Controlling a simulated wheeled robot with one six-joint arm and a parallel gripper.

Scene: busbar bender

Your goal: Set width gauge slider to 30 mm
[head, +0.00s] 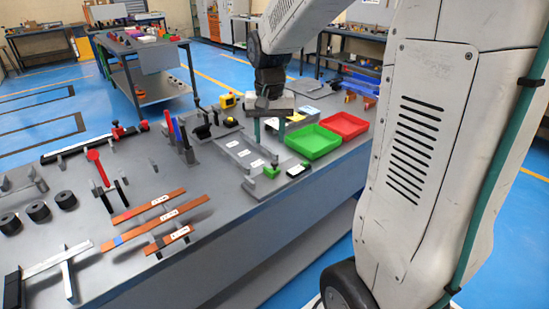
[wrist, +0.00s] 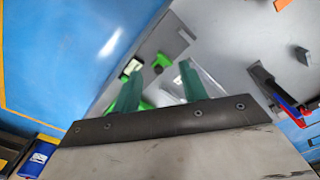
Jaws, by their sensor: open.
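My gripper (head: 270,132) is open, with its two teal fingers pointing down over the right part of the bench. It also shows in the wrist view (wrist: 160,72), with the fingers apart and nothing held between them. A small bright green block (head: 271,172), which looks like the gauge slider, is at the front edge of the bench, below and in front of my gripper. Bright green parts (wrist: 161,61) show beyond and between the fingers in the wrist view. A grey plate with white labels (head: 233,145) lies beside the fingers. No scale reading is legible.
A green tray (head: 313,154) and a red tray (head: 345,137) lie right of my gripper. Copper bars (head: 150,207), black rollers (head: 38,211) and upright tools (head: 185,135) occupy the bench to the left. A black device (head: 292,183) lies near the green block.

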